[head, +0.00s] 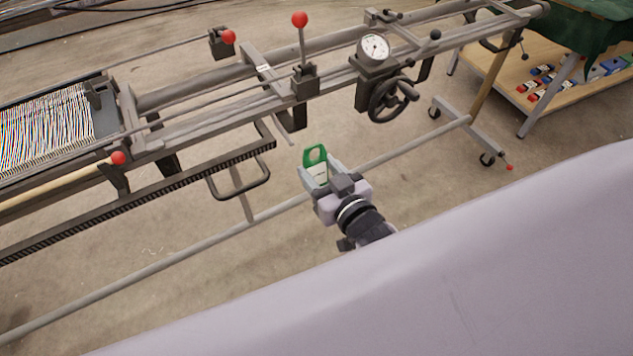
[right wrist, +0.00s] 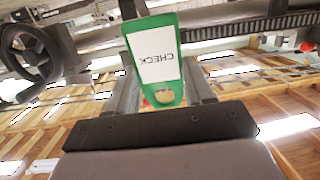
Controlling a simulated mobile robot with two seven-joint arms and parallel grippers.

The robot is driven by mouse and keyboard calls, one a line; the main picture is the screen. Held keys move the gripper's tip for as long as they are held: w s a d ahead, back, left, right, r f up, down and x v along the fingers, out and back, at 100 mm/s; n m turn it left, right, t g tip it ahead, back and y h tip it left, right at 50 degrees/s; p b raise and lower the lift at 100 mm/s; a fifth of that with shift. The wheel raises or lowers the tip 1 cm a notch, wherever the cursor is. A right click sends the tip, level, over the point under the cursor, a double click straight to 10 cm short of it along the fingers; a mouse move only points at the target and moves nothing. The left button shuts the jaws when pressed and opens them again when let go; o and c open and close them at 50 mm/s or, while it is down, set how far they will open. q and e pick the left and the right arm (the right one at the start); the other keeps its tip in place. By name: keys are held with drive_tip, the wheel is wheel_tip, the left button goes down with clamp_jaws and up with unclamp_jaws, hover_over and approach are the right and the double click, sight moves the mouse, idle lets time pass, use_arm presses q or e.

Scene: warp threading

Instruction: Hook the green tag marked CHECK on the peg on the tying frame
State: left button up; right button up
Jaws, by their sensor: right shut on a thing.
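The green tag (head: 315,154) stands up out of my right gripper (head: 316,176), with an opening at its upper end in the head view. In the right wrist view the tag (right wrist: 158,62) shows a white label reading CHECK upside down. There my right gripper (right wrist: 163,92) is shut on the tag, one finger on each side. The tying frame (head: 205,97) runs across behind, and the held tag is apart from it in the head view. I cannot pick out the peg for certain; a dark bracket (head: 291,121) hangs from the frame above the tag. My left gripper is not in view.
A handwheel (head: 391,99) and a dial gauge (head: 374,47) sit on the frame to the right of the tag. A toothed bar (head: 150,196) and a bent handle (head: 243,190) are to its left. A lower rail (head: 285,206) passes behind the gripper.

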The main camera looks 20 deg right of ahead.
drive_tip(key=f, duration=0.2)
drive_tip(key=a+f, duration=0.1)
drive_tip(key=shift+w+f+g, duration=0.25)
drive_tip(key=shift+w+g, duration=0.1)
drive_tip(key=shift+g, duration=0.05)
drive_tip(key=b+x, duration=0.5)
drive_tip(key=x, duration=0.4)
drive_tip(key=shift+w, duration=0.45)
drive_tip(key=shift+a+r+b, duration=0.1)
drive_tip(key=shift+b, duration=0.2)
idle(0.4)
drive_tip(key=o, duration=1.1)
